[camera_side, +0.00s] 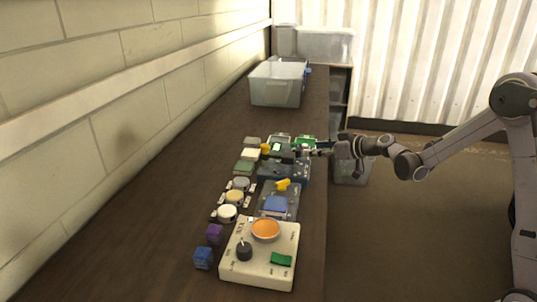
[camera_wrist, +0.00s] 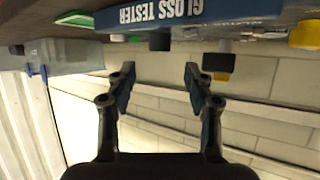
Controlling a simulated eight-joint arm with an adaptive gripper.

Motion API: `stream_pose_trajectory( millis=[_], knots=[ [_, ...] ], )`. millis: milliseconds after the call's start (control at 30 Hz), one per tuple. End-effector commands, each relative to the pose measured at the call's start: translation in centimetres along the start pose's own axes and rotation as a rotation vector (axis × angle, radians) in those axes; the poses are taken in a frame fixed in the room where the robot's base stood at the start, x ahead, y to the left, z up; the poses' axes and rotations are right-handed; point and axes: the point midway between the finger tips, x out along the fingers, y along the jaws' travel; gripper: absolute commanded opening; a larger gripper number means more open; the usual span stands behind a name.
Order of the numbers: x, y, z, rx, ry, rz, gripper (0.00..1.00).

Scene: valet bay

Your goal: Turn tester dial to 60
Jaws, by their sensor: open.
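The gloss tester (camera_wrist: 270,8) shows as a blue box at the top of the wrist view, its white lettering upside down. Two dark knob-like parts (camera_wrist: 159,42) (camera_wrist: 218,62) and a yellow part (camera_wrist: 305,35) show near it; I cannot tell which is the dial, nor read a setting. In the side view, a dark device with a small lit screen (camera_side: 276,147) and a blue-grey box (camera_side: 284,172) stand beside my gripper (camera_side: 312,151). My gripper's fingers are also in the wrist view (camera_wrist: 160,78), spread apart with nothing between them.
A cream control box (camera_side: 285,240) with an orange disc stands at the near end of the bench. Round pots (camera_side: 235,197), blue (camera_side: 203,258) and purple (camera_side: 215,234) cubes line the left. A clear bin (camera_side: 278,85) stands at the far end. Bare bench lies left.

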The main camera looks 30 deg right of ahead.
Motion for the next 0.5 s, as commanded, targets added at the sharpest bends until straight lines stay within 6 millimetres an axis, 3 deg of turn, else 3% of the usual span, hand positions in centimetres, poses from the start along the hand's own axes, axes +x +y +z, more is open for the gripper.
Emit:
stream_pose_trajectory(
  millis=[133,500],
  knots=[
    [-2.6,0.0,0.0,-0.001,-0.002,0.001,0.53],
    [-3.8,-6.2,-1.7,-0.108,-0.221,-0.073,0.53]
  ],
)
